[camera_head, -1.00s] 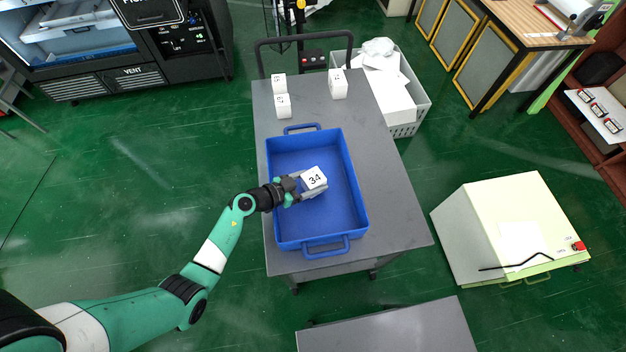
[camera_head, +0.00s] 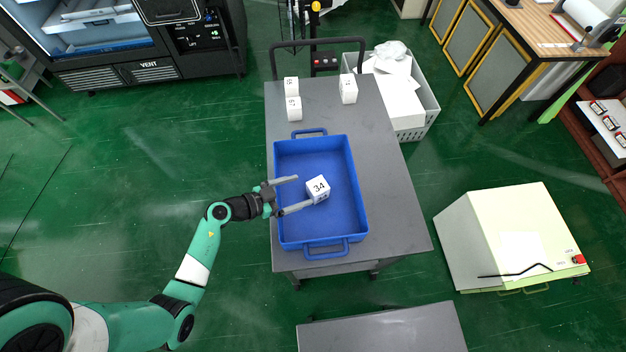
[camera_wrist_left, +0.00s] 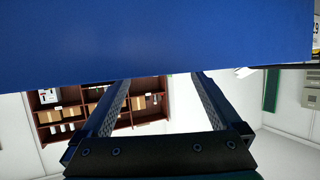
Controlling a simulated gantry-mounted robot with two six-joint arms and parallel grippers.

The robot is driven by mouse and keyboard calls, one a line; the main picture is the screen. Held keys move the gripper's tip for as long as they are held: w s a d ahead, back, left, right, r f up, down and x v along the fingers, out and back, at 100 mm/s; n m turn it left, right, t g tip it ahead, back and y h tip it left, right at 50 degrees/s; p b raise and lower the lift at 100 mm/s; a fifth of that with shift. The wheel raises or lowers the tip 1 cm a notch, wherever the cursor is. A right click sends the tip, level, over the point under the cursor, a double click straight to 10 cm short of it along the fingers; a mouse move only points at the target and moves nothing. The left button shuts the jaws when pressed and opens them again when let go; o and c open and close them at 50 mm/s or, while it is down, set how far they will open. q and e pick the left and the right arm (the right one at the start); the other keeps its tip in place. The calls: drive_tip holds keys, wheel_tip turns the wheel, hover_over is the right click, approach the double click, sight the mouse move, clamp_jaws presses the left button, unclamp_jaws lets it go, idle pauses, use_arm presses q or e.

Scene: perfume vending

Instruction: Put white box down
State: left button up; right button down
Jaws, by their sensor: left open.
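The white box (camera_head: 317,187) marked 34 sits in the blue tray (camera_head: 356,205) in the head view, near the middle of its floor. My left gripper (camera_head: 304,191) is open at the left of the box, its two fingers spread. The lower finger's tip is close to the box's lower left side; I cannot tell whether it touches. In the left wrist view, the gripper (camera_wrist_left: 160,78) has its fingers apart with nothing between them. The tray's blue surface (camera_wrist_left: 150,40) fills the top there, and box 34 cannot be made out. My right gripper is not in view.
The tray rests on a grey cart (camera_head: 395,205). Several other white boxes stand at its far end, including one at the right (camera_head: 348,89). A grey basket (camera_head: 428,97) stands beyond the cart's right edge. The cart top right of the tray is clear.

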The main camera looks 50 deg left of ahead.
use_arm(q)
drive_tip(key=v, duration=0.3)
drive_tip(key=shift+s+r+p, duration=0.15)
drive_tip(key=shift+s+p, duration=0.05)
drive_tip(key=shift+p, duration=0.1)
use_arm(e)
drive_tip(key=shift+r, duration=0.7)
